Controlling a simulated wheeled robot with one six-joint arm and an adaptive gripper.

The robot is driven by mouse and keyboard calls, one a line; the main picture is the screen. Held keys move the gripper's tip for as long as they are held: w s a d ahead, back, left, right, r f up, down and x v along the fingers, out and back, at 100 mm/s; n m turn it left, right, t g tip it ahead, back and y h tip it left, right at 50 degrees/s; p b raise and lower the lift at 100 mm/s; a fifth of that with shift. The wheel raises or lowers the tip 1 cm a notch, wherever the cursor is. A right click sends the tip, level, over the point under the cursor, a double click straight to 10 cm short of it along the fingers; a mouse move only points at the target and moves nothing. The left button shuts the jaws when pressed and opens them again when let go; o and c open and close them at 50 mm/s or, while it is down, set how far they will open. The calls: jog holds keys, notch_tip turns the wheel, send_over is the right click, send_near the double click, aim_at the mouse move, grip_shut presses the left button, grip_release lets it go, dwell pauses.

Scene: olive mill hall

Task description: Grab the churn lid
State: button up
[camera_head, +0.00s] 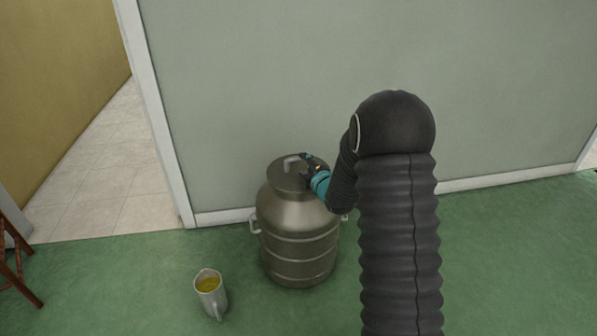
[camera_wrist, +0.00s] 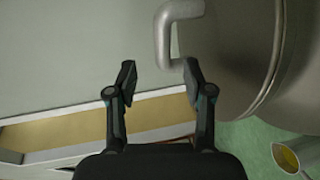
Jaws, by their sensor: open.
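The churn lid (camera_head: 285,181) sits on top of a metal churn (camera_head: 299,243) by the wall. Its raised bar handle (camera_head: 290,160) stands up from the lid; in the wrist view the handle (camera_wrist: 164,38) is at the top centre, with the lid (camera_wrist: 232,48) to its right. My gripper (camera_head: 306,163) is at the lid's right side in the head view, close to the handle. In the wrist view my gripper (camera_wrist: 160,76) is open and empty, with the handle's lower bend just beyond and between the fingertips. I cannot tell whether a finger touches the lid.
A jug (camera_head: 211,295) with yellow liquid stands on the green floor in front of the churn, to the left. The wall (camera_head: 240,100) rises close behind the churn. A doorway with pale tiles (camera_head: 110,170) and a wooden stool (camera_head: 15,265) are at left. Floor at right is clear.

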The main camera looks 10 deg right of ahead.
aim_at(297, 160)
jog(key=shift+p+x, duration=0.5)
jog(key=shift+x, duration=3.15)
jog(key=shift+s+a+f, duration=0.1)
jog(key=shift+a+f, duration=0.05)
grip_shut()
